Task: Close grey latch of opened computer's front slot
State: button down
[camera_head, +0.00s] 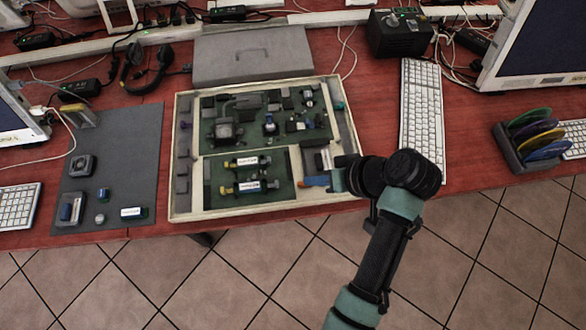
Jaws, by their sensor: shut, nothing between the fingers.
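The opened computer is a flat cream case (350,133) with green boards inside, lying on the red table in the middle of the head view. My gripper (336,180) comes in from the lower right and is over the case's lower right corner. It is shut and empty. A small blue and orange piece (314,181) shows right beside its tip; I cannot tell whether they touch. A grey slot part (318,158) lies just above the tip, inside the case. I cannot make out the grey latch or its position; my gripper and wrist may cover part of it.
A grey panel (252,52) lies behind the case. A dark mat (130,160) with small parts is at left. A white keyboard (421,110) and a rack of coloured discs (535,135) are at right. The table's front edge runs close below the case.

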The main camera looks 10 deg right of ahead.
aim_at(282, 183)
jog(key=x, duration=1)
jog(key=shift+b, duration=0.35)
